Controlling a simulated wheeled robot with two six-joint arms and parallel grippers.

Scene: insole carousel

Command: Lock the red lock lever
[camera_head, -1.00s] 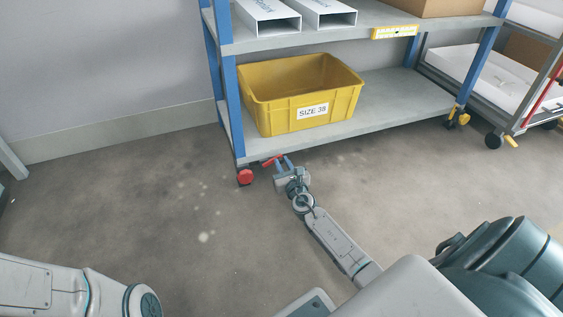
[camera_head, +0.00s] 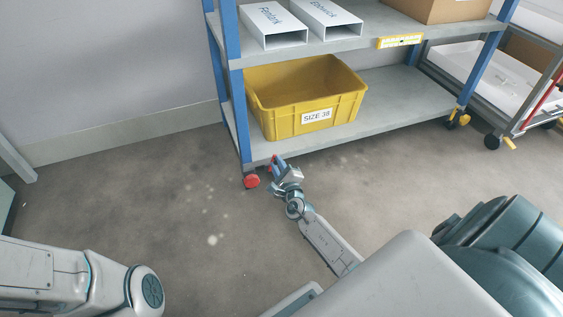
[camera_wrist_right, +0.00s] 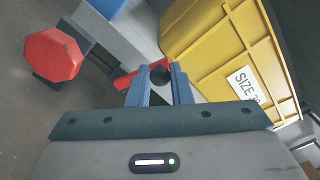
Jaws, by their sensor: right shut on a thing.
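The red lock lever (camera_wrist_right: 128,79) shows in the right wrist view, beside a round black knob. In the head view only a small red part of it (camera_head: 271,164) shows at the shelf's lower front left corner. My right gripper (camera_wrist_right: 160,72) is shut on the lever, with its two blue fingers on either side of the black knob. The fingers hide part of the lever. My left gripper is out of view; only part of the left arm shows.
The blue-posted shelf (camera_head: 400,100) holds a yellow bin (camera_head: 282,125) marked SIZE 38 low down and white boxes (camera_head: 272,22) above. A second cart (camera_head: 520,120) stands at the right. The floor left of the shelf is clear.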

